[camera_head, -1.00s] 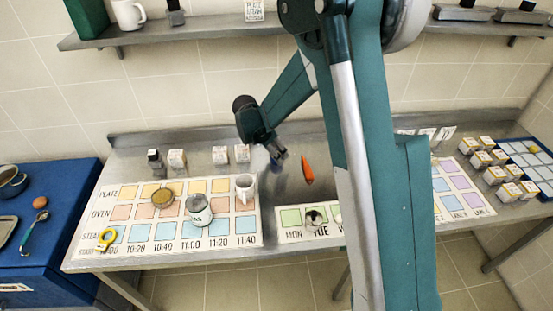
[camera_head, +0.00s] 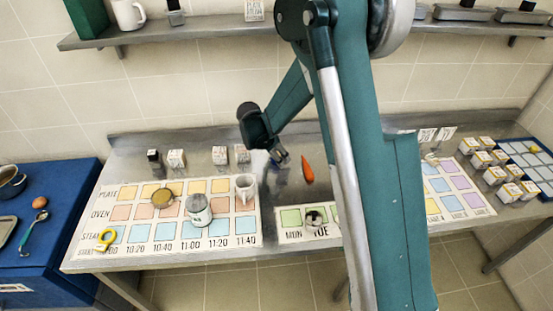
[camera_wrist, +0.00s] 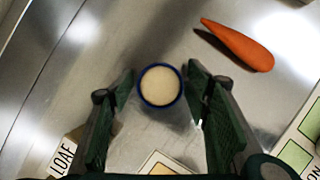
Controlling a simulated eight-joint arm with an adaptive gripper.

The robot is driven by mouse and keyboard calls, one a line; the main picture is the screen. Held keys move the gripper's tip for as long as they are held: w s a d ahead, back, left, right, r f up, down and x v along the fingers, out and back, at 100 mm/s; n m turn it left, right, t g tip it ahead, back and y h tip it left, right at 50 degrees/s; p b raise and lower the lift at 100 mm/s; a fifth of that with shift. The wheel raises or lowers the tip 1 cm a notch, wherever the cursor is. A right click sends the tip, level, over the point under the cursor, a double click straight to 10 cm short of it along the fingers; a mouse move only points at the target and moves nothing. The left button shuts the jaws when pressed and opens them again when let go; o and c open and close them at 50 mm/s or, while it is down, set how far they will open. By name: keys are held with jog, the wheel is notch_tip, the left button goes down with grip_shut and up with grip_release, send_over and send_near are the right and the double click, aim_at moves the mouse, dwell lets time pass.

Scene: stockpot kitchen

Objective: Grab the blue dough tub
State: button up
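The blue dough tub (camera_wrist: 161,86) is a small round tub with a blue rim and pale dough inside, seen from above in the wrist view. It stands on the steel counter. My gripper (camera_wrist: 160,82) is open, with one fingertip on each side of the tub and a narrow gap showing on both sides. How far down the fingers reach beside it is hard to tell. In the head view my gripper (camera_head: 281,158) is low over the counter, and the tub is not clearly visible there.
An orange carrot (camera_wrist: 238,45) lies to the right of the tub. A white block marked LOAF (camera_wrist: 62,157) stands at lower left. Bare counter lies behind the tub.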

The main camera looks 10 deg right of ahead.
jog(key=c, duration=0.8)
jog(key=shift+r, duration=0.15)
jog(key=shift+r+p, duration=0.35)
jog(key=shift+r, duration=4.55)
